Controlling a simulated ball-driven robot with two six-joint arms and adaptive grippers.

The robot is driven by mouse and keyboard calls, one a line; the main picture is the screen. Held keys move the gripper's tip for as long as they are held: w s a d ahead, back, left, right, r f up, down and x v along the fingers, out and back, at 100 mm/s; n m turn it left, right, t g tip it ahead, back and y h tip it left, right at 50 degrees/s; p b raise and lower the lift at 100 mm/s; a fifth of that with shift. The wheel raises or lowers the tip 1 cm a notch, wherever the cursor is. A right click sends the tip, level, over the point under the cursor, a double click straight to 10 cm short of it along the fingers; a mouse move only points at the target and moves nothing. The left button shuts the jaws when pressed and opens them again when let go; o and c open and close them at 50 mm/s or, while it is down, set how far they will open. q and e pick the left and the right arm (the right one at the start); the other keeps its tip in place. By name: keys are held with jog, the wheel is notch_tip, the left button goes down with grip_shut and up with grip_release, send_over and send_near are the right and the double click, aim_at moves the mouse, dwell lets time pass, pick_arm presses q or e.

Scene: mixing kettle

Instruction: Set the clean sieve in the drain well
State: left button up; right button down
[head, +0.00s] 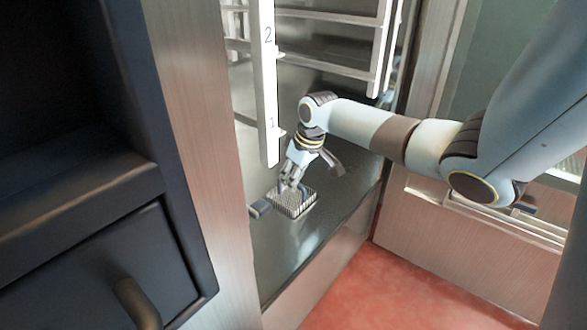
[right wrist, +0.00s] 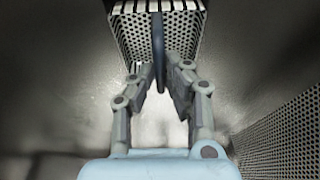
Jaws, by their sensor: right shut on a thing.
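The sieve (head: 298,206) is a small grey perforated basket over the dark metal surface inside the bay. My right gripper (head: 291,186) is directly above it, pointing down. In the right wrist view the gripper (right wrist: 163,80) is shut on the sieve's thin dark upright handle (right wrist: 158,45), with the perforated sieve walls (right wrist: 185,35) beyond. I cannot tell whether the sieve touches the surface. I cannot make out the drain well; it may be hidden under the sieve or gripper. My left gripper is not in view.
A pale upright post marked 1 and 2 (head: 265,85) stands just behind left of the gripper. A small dark block (head: 260,208) lies left of the sieve. Metal racks (head: 335,50) are behind. A perforated panel (right wrist: 285,130) shows at right in the wrist view.

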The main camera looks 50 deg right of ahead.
aim_at(290, 204)
jog(key=shift+f+b, duration=0.35)
jog(key=shift+f, duration=0.65)
jog(key=shift+s+f, duration=0.1)
jog(key=shift+f, duration=0.2)
dwell(0.4)
jog(key=c, duration=1.5)
grip_release()
jog(key=shift+f, duration=0.1)
jog(key=o, duration=0.7)
